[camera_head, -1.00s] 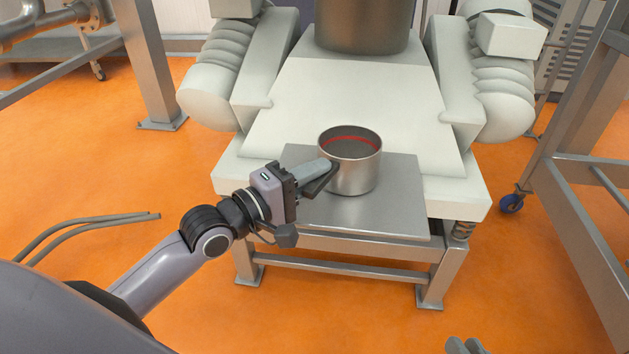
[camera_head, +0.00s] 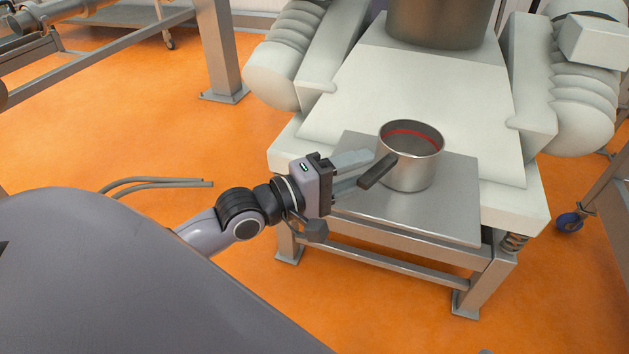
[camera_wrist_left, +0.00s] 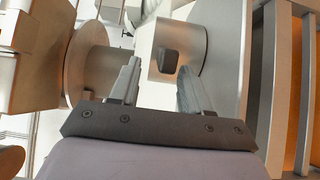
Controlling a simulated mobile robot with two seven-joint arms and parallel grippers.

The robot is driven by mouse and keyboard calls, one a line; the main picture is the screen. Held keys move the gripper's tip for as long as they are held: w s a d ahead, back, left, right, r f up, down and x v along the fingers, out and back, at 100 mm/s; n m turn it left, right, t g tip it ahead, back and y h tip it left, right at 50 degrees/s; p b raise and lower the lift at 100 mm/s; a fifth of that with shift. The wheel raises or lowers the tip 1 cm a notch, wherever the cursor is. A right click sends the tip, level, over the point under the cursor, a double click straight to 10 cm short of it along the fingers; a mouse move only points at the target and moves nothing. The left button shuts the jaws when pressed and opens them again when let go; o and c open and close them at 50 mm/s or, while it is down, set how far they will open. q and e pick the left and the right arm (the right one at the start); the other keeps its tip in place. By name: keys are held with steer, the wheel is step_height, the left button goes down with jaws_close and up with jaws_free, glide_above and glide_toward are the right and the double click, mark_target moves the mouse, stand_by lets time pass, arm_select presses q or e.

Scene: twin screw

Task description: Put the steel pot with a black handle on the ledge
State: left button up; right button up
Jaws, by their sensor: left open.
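The steel pot (camera_head: 410,165) stands upright on the flat steel ledge (camera_head: 440,215) at the front of the white machine. Its black handle (camera_head: 378,171) points toward my left gripper (camera_head: 366,170). That gripper is open, with its fingertips around or just short of the handle's end. In the left wrist view, the handle's dark end (camera_wrist_left: 167,61) shows between the spread fingers (camera_wrist_left: 158,67), apart from both, with part of the pot (camera_wrist_left: 184,40) behind it. My right gripper does not show clearly.
A large steel vessel (camera_head: 440,20) stands on the sloped white machine top (camera_head: 415,95) behind the ledge. Steel frames stand at left (camera_head: 222,50) and right (camera_head: 595,190).

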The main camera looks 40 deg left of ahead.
arm_select(q)
steer(key=p+v, duration=0.1)
steer(key=v, duration=0.7)
steer(key=shift+s, duration=0.35)
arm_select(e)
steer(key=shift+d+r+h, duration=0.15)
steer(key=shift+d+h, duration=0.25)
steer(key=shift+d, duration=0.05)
arm_select(q)
steer(key=s+d+f+m+g, duration=0.1)
steer(key=d+f+m+g, duration=0.1)
steer(key=d+f+m, duration=0.3)
steer(key=s+d+f+m+g+y, duration=0.1)
steer(key=d+f+m, duration=0.4)
steer(key=d+m, duration=0.5)
steer(key=shift+s+f+g, duration=0.25)
steer(key=shift+s+g, duration=0.35)
steer(key=shift+s, duration=0.15)
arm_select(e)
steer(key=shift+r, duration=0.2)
arm_select(q)
steer(key=shift+p, duration=0.3)
